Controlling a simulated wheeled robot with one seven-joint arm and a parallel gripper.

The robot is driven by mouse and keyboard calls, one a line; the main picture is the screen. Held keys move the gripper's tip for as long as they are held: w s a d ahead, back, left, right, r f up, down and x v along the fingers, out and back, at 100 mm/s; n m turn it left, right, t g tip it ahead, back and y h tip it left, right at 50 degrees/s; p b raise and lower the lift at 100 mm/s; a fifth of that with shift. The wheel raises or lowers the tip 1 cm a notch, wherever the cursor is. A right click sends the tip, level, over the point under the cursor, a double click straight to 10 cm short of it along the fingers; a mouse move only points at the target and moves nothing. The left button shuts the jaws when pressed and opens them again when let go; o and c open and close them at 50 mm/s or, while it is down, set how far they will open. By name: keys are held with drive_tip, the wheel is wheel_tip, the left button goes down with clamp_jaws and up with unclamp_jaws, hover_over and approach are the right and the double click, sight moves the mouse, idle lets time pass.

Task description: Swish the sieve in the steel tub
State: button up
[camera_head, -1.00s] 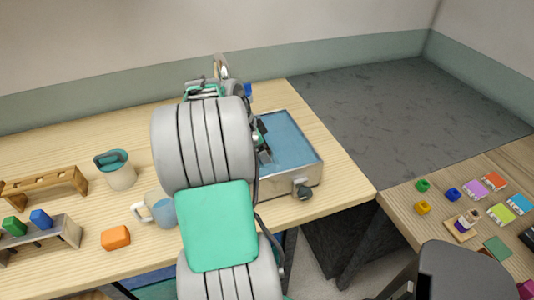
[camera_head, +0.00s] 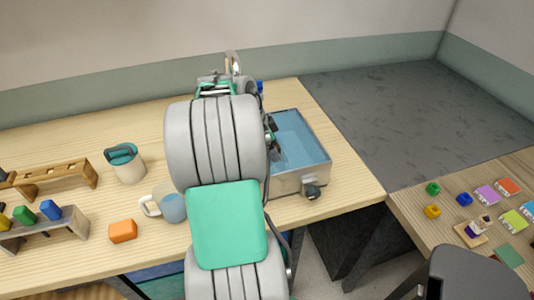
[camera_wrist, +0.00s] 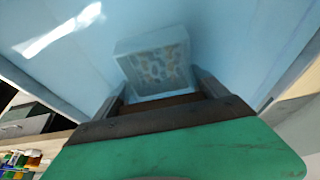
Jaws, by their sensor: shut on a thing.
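The steel tub (camera_head: 300,182) stands at the right end of the wooden table and holds blue water (camera_head: 300,140). In the wrist view, the water fills most of the picture. The sieve (camera_wrist: 156,62) is a pale, boxy piece with mottled grains in it, and it hangs in the tub in front of my gripper (camera_wrist: 157,82). My gripper is shut on the sieve, with a finger at each side of its near edge. In the head view my arm hides the tub's left part, the sieve and most of the gripper.
A drain valve (camera_head: 312,191) sticks out of the tub's front. To the left stand a clear mug (camera_head: 172,207), an orange block (camera_head: 122,231), a grey-green cup (camera_head: 128,165) and a wooden rack (camera_head: 60,180). A second table (camera_head: 450,190) with small coloured pieces is at the right.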

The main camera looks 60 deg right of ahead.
drive_tip(key=shift+s+d, duration=0.5)
drive_tip(key=shift+d, duration=0.05)
wheel_tip(320, 180, up, 11)
drive_tip(key=p, duration=0.8)
